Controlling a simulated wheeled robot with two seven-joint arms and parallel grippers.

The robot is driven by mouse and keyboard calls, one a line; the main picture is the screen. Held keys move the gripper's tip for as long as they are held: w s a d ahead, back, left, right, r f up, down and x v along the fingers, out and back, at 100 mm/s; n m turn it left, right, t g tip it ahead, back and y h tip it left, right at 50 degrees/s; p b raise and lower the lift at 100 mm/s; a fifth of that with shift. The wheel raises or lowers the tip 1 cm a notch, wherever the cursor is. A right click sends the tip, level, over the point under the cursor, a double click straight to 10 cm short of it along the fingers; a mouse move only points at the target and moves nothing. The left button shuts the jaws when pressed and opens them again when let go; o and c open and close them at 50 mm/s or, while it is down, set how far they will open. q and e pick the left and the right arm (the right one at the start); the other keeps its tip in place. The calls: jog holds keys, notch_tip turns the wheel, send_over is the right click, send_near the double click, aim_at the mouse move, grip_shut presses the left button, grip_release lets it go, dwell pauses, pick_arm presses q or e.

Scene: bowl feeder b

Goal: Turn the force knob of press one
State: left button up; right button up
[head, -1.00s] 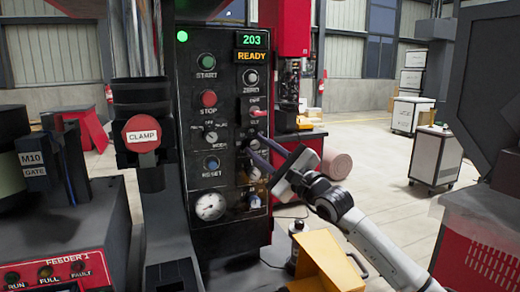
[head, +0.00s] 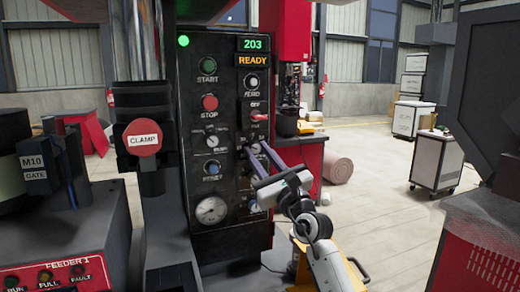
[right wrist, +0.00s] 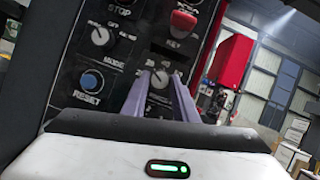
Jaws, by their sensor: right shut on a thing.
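The press's dark control panel (head: 228,120) shows 203 and READY at its top. My right gripper (head: 250,150) reaches it from the lower right. Its two purple-grey fingers are shut on a small round knob below the red key switch (head: 259,116). In the right wrist view this knob (right wrist: 160,78) sits between the fingertips, with a light pointer mark on its face. I take it for the force knob; its label is too blurred to read. In the right wrist view, the mode knob (right wrist: 101,36) is to its left. My left gripper is not in view.
Reset button (head: 211,167), stop button (head: 209,103) and gauge (head: 211,210) lie left of the fingers on the panel. A CLAMP sign (head: 143,138) stands further left. A yellow stand (head: 347,268) is below my right arm.

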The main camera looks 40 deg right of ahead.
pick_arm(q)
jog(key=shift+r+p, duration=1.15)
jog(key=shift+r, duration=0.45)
pick_arm(e)
jog(key=shift+a+m+h, duration=0.15)
jog(key=shift+m+h, duration=0.85)
jog(key=shift+m, duration=1)
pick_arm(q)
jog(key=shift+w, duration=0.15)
pick_arm(e)
jog(key=o, duration=1.1)
jog(key=shift+c, duration=0.2)
jog(key=shift+f, duration=0.1)
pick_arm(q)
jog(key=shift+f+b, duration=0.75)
pick_arm(e)
jog(key=v, duration=1)
jog(key=shift+s, duration=0.1)
